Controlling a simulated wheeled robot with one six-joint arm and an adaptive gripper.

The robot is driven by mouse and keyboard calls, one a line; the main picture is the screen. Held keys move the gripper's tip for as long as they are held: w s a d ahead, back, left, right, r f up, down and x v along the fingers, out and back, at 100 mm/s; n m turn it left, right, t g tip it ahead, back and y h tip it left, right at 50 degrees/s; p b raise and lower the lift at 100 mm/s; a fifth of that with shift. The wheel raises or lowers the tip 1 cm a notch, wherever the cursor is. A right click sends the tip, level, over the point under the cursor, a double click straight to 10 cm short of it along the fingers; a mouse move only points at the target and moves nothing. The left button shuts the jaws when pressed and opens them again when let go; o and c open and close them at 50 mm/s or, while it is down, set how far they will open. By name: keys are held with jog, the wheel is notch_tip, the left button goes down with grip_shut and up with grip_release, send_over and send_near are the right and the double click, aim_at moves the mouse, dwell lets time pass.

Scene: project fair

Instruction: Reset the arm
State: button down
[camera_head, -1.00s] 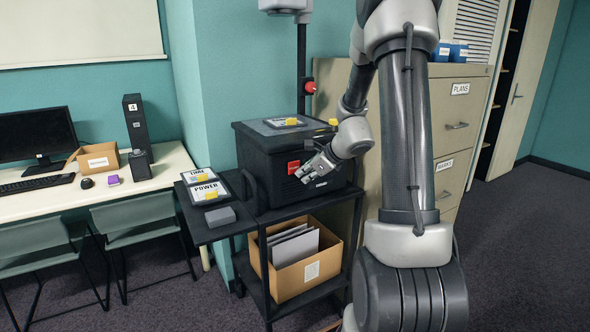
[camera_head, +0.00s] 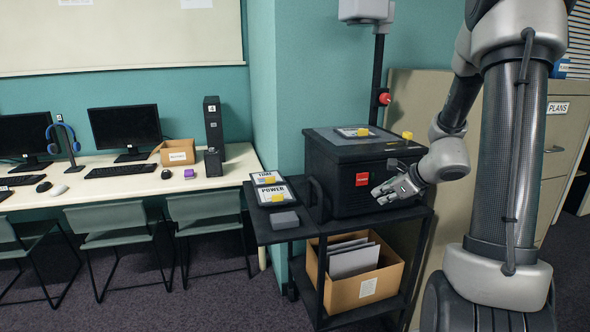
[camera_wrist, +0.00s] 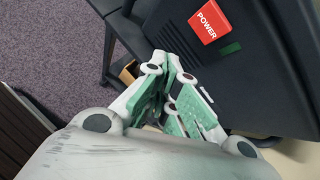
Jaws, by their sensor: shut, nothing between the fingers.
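My gripper (camera_head: 383,193) is shut and empty. In the head view it hangs in front of the black box (camera_head: 340,192), to the right of the red label on its front. In the wrist view my gripper (camera_wrist: 176,98) has its green-padded fingers together, with the box's dark face (camera_wrist: 255,75) and a red POWER label (camera_wrist: 208,21) beyond them. I cannot tell whether the fingers touch the box. My arm rises at the right of the head view.
The box stands on a black cart (camera_head: 293,236) with a cardboard carton (camera_head: 382,285) on its lower shelf. Cards (camera_head: 277,192) lie on the cart's left side. A desk (camera_head: 110,184) with monitors and chairs is at left. A cabinet (camera_head: 558,135) is at right.

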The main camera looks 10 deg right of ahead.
jog(key=s+a+r+n+g+y, duration=0.1)
jog(key=s+a+n+g, duration=0.2)
jog(key=s+n, duration=0.55)
jog(key=s+a+r+n+g, duration=0.2)
jog(key=s+a+n+g, duration=0.1)
jog(key=s+n, duration=0.55)
jog(key=s+a+r+n+t+h, duration=0.1)
jog(key=s+r+n+h, duration=0.3)
jog(key=s+r+n, duration=0.6)
jog(key=shift+s+a+r+n+t, duration=0.35)
jog(key=shift+a+r+n, duration=0.25)
jog(key=shift+a+r, duration=0.1)
dwell(0.3)
